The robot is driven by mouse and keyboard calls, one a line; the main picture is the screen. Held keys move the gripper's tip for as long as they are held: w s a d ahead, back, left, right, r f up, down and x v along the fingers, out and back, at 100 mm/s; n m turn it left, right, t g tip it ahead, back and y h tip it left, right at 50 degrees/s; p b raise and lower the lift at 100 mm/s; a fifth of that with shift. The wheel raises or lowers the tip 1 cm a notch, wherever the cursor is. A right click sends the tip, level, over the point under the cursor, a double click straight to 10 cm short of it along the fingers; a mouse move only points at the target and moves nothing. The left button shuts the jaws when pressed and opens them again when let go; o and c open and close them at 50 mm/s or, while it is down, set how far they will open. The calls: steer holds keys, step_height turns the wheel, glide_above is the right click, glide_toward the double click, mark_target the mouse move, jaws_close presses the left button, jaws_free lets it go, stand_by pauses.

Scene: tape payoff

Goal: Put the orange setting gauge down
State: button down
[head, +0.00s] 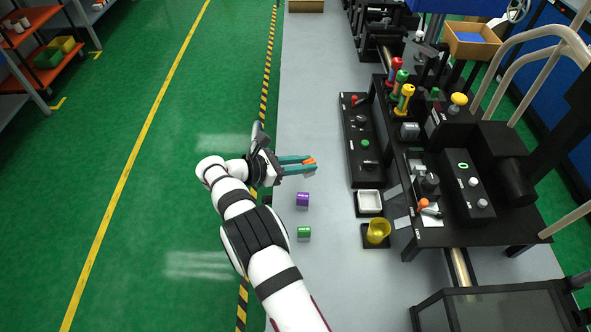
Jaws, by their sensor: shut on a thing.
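The orange setting gauge (309,161) is a small orange piece between the teal fingertips of my gripper (308,165). My gripper is shut on it and holds it over the grey strip, left of the black machine. Most of the gauge is hidden by the fingers. I cannot tell how high it is above the grey surface (315,90).
A purple block (302,199) and a green block (304,232) stand on the grey surface below my gripper. The black machine (445,190) fills the right side. The grey surface above my gripper is clear.

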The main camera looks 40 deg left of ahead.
steer(key=w+d+r+m+g+h, duration=0.1)
steer(key=w+d+r+m+h, duration=0.1)
steer(key=w+d+r, duration=0.6)
steer(key=w+d+r+m+g+h, duration=0.1)
steer(key=w+d+r+m, duration=0.15)
steer(key=d, duration=0.95)
steer(key=w+d+r+m+g+h, duration=0.1)
steer(key=w+d+r+h, duration=0.1)
steer(key=w+d+r, duration=0.65)
steer(key=a+f, duration=0.6)
steer(key=s+a+f, duration=0.1)
steer(key=a+f, duration=0.1)
steer(key=a, duration=0.1)
steer(key=shift+a+f, duration=0.15)
steer(key=shift+f, duration=0.25)
steer(key=shift+a+f, duration=0.15)
steer(key=shift+f, duration=1.95)
steer(key=shift+f, duration=0.1)
steer(key=c, duration=0.8)
jaws_free()
steer(key=shift+o, duration=0.2)
